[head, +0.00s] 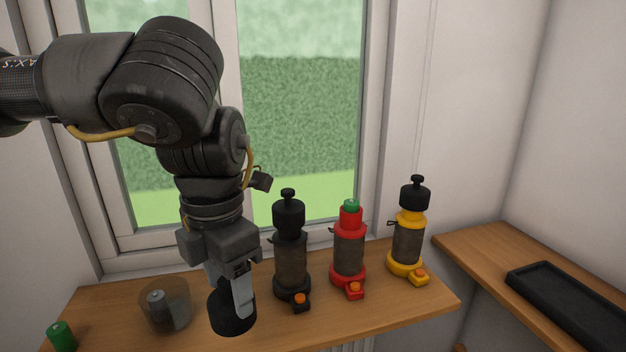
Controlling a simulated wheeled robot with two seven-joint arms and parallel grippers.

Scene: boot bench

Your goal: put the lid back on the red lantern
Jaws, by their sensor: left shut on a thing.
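My left gripper (240,294) points down at the front of the bench, left of the lanterns. It is shut on a black lid (230,316), whose top is partly hidden by the fingers. I cannot tell for sure whether the lid touches the bench. My right gripper is not in view.
A black lantern (290,262) and a yellow lantern (407,243), both with black lids, flank the red one. A see-through cup (178,303) with a grey cylinder stands left of my gripper. A green cylinder (62,337) is at the far left. A black tray (570,302) lies on the right shelf.

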